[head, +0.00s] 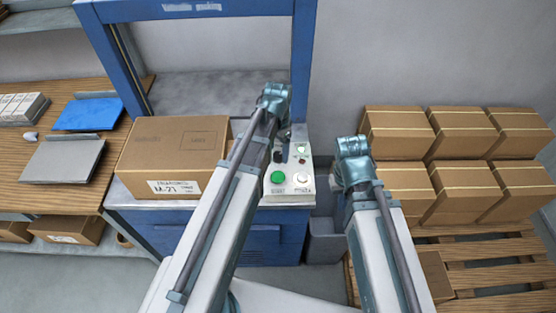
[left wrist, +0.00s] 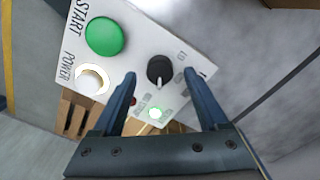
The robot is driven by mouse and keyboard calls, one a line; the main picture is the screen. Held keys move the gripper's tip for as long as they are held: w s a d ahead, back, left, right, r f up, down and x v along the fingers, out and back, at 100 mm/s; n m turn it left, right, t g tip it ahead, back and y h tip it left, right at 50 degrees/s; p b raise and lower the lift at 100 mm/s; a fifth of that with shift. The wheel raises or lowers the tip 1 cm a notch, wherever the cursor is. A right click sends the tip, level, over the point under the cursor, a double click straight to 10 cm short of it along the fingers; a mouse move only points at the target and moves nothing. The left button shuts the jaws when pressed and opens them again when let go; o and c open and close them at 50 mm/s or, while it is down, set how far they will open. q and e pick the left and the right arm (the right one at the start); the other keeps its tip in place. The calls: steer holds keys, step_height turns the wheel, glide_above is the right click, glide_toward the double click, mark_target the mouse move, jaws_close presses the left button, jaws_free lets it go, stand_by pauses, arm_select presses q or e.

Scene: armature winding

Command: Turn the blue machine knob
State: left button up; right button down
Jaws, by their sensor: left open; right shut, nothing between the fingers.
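The blue machine (head: 262,241) stands in the middle of the head view with a white control panel (head: 290,192) at its right front. The black knob (left wrist: 159,70) with a white pointer line is on the panel; it shows small and dark in the head view (head: 278,156). My left gripper (head: 284,130) is over the panel. In the left wrist view its open fingers (left wrist: 159,78) appear on either side of the knob; I cannot tell whether they are level with it or above it. My right gripper (head: 350,150) is shut and empty, right of the panel; its fingertips are mostly hidden.
A cardboard box (head: 172,158) sits on the machine's left. Stacked boxes (head: 400,135) stand on a pallet at right. A wooden shelf (head: 85,190) is at left.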

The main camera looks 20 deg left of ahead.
arm_select(q)
steer(key=shift+f+b, duration=0.5)
steer(key=shift+f, duration=0.4)
jaws_close()
